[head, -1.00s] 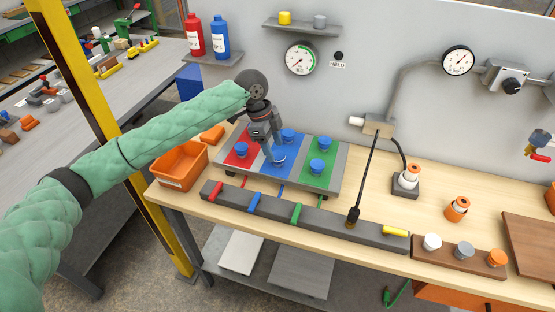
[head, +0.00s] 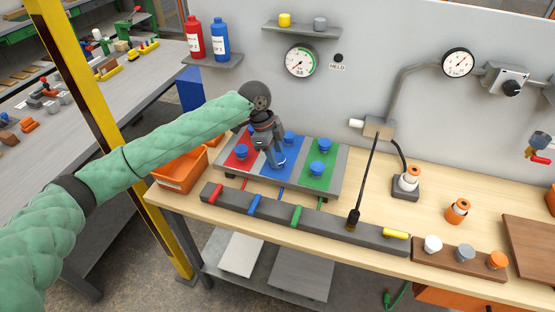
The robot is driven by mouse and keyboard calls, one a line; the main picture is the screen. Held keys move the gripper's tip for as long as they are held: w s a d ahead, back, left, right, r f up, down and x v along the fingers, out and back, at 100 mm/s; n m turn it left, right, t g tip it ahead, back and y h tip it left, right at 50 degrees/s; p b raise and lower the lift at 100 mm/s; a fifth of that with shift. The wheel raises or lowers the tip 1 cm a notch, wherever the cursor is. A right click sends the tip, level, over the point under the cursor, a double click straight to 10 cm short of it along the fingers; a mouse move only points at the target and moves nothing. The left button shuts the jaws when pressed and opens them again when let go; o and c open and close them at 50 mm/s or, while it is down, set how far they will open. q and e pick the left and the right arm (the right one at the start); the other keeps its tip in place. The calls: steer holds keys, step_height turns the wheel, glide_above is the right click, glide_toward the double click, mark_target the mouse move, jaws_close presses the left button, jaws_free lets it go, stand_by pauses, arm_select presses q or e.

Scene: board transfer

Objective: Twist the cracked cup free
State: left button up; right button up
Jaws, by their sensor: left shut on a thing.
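A board (head: 340,172) with red, blue and green strips lies on the bench and carries several blue cups. My left gripper (head: 277,158) points down over the blue strip and is shut on the front blue cup (head: 279,163). The fingers partly hide this cup; I cannot make out a crack. Other cups stand on the red strip (head: 242,153), at the back of the blue strip (head: 289,138), and on the green strip (head: 317,168). My right gripper is out of view.
A grey rail (head: 330,222) with coloured levers runs in front of the board. An orange bin (head: 178,172) stands to the left. A brown rack (head: 450,262) with white, grey and orange cups is at front right. A gauge (head: 300,61) hangs behind.

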arm_select(q)
steer(key=shift+r+n+t+p, duration=0.15)
steer(key=shift+n+t+p, duration=0.15)
steer(key=shift+n+p, duration=0.85)
steer(key=shift+s+n+t+p, duration=0.15)
steer(key=shift+n+t+p, duration=0.15)
steer(key=shift+n+p, duration=1)
steer(key=shift+m, duration=0.25)
steer(key=shift+n+p, duration=0.6)
steer(key=shift+p, duration=0.5)
steer(key=shift+s+n+t+p, duration=0.1)
steer(key=shift+n+t+p, duration=0.5)
steer(key=shift+n+p, duration=0.9)
